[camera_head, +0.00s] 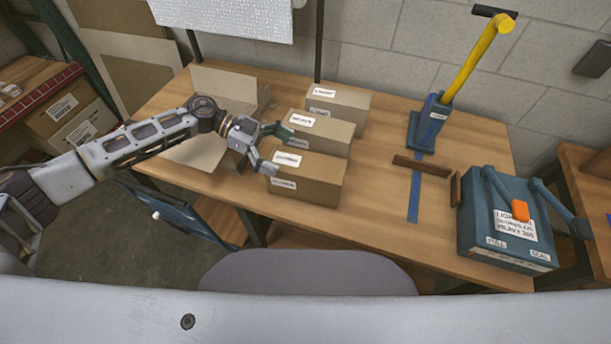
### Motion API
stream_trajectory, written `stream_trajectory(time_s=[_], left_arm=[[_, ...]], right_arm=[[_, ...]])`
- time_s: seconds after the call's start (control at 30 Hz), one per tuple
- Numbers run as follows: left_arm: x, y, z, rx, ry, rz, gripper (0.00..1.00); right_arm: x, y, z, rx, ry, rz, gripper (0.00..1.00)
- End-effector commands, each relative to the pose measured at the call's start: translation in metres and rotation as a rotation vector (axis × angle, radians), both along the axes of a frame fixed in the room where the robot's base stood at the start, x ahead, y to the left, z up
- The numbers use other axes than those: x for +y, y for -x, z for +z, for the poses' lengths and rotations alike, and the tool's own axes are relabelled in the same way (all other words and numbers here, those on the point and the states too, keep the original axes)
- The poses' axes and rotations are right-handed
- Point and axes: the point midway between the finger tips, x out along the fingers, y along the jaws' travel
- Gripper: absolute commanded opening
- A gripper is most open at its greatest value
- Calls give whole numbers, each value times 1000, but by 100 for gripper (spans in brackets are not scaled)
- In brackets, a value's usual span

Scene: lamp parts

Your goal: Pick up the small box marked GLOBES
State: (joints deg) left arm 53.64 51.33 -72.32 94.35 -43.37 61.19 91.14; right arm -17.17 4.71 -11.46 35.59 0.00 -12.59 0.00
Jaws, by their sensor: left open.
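Three small brown boxes with white labels stand in a row on the wooden table: a back box (345,103), a middle box (330,139) and a front box (318,184). The label print is too small to read, so I cannot tell which is marked GLOBES. My left gripper (275,150) is open, with nothing seen between its fingers. One fingertip is at the left end of the middle box and the other at the left end of the front box. I cannot tell whether they touch. My right gripper is not in view.
An open carton (228,88) with raised flaps stands left of the boxes, partly behind my left arm. A blue stand with a yellow lever (474,60) and a blue sealing machine (484,217) are to the right. Blue tape (415,190) and dark strips lie between.

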Motion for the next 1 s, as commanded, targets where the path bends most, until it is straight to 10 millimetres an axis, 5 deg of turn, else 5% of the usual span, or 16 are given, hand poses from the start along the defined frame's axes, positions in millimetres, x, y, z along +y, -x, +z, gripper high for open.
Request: stream_trajectory(time_s=[0.47, 1.0], left_arm=[[-5, 1, -3, 1, 0, -1, 100], [-46, 10, -22, 0, 0, -1, 100]], right_arm=[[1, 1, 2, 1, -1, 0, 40], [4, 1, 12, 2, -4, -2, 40]])
